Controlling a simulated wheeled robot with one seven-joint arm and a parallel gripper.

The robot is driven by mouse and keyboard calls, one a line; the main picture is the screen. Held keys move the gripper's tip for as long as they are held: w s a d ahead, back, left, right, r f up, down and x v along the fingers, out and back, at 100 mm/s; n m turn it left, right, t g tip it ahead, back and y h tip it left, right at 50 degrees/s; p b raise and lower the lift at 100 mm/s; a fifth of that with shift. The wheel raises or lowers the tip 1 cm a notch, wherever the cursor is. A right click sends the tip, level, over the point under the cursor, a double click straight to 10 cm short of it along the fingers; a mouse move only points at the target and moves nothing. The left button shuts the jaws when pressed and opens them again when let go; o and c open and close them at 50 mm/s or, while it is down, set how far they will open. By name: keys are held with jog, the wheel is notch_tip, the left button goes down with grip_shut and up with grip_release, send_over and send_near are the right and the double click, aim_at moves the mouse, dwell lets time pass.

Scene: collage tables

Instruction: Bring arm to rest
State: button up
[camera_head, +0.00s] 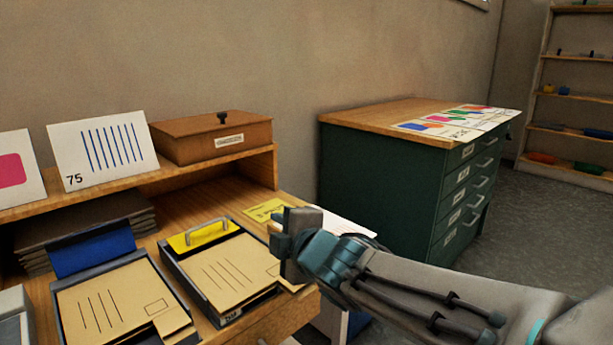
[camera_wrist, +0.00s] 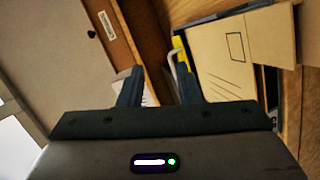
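My arm reaches in from the lower right in the head view, with my gripper (camera_head: 284,240) above the front right part of the wooden desk (camera_head: 187,205). The gripper is beside the tray (camera_head: 225,318) with the yellow-backed clip and metal handle. In the wrist view my gripper (camera_wrist: 158,88) has its two fingers apart. Nothing shows between the fingertips except the desk and tray behind them. I cannot tell how high the gripper is above the desk.
A blue-clip tray (camera_head: 58,318) stands left of the yellow-clip tray. A wooden box (camera_head: 212,138) and cards stand on the shelf. A yellow card (camera_head: 266,210) lies on the desk. A green drawer cabinet (camera_head: 385,185) stands behind my arm. Open floor (camera_head: 535,235) is at right.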

jog(key=s+d+r+m+g+h+p, duration=0.1)
jog(key=s+d+r+m+h+p, duration=0.2)
jog(key=d+m+p, duration=0.4)
jog(key=d+r+m+g+h+p, duration=0.25)
jog(key=d+m+h+p, duration=0.3)
jog(key=d, duration=0.35)
jog(key=s+d+r+m+g+p, duration=0.3)
jog(key=s+m+p, duration=0.2)
jog(key=s+p, duration=0.2)
jog(key=s+d+r+m+g+p, duration=0.3)
jog(key=s+m+p, duration=0.1)
jog(key=s+p, duration=0.3)
jog(key=shift+r+m, duration=0.35)
